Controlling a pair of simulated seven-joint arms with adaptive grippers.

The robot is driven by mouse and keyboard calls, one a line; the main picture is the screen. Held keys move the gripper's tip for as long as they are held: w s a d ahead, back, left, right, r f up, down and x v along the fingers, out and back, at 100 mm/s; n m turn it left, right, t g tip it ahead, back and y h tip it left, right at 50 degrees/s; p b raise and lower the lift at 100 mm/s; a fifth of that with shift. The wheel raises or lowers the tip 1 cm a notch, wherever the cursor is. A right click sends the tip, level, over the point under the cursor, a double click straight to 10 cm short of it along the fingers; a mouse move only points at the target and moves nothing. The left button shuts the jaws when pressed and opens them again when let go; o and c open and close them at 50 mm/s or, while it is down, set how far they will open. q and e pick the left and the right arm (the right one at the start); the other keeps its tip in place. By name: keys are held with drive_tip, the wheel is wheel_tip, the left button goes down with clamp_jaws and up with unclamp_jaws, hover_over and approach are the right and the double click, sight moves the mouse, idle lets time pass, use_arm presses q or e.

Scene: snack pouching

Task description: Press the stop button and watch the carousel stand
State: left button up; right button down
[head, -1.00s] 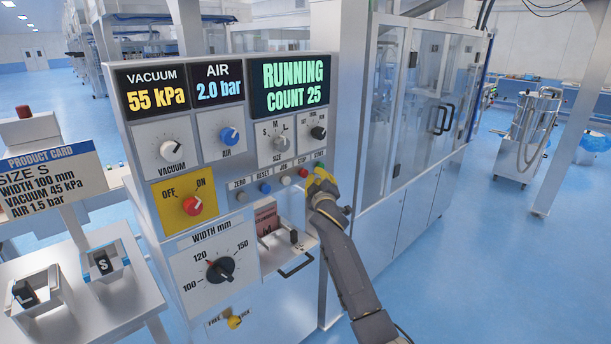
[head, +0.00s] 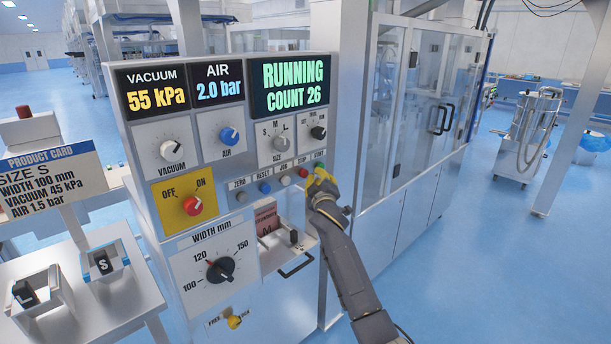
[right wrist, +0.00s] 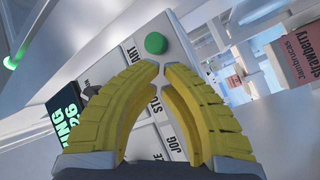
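The red stop button (head: 303,172) sits in the button row of the control panel, between the white jog button (head: 285,180) and the green start button (head: 319,167). My right gripper (head: 318,178) is just in front of the row's right end, by the stop and start buttons. In the right wrist view its yellow fingertips (right wrist: 162,66) nearly meet and hold nothing. The green button (right wrist: 155,43) shows just beyond them; the red one is hidden there. The display (head: 291,86) reads RUNNING, COUNT 26. A numbered reddish plate (head: 266,218) shows in the panel opening. My left gripper is out of view.
The panel has several knobs, including a red OFF/ON switch (head: 193,205) and a width dial (head: 220,270). A product card (head: 50,180) and holders with S and L blocks stand left. A glass-doored cabinet (head: 420,110) is behind my right arm.

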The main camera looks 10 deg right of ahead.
drive_tip(key=shift+w+a, duration=0.45)
drive_tip(key=shift+w, duration=0.4)
idle(1.4)
drive_tip(key=shift+s+d, duration=0.1)
drive_tip(key=shift+s, duration=0.05)
drive_tip(key=shift+s+d, duration=0.35)
drive_tip(key=shift+s, duration=0.35)
idle(0.3)
drive_tip(key=shift+s+d, duration=0.4)
drive_tip(key=shift+s, duration=0.3)
drive_tip(key=shift+s+d, duration=0.45)
drive_tip(key=shift+s, duration=0.3)
drive_tip(key=shift+s+d, duration=0.4)
drive_tip(key=shift+s, duration=0.3)
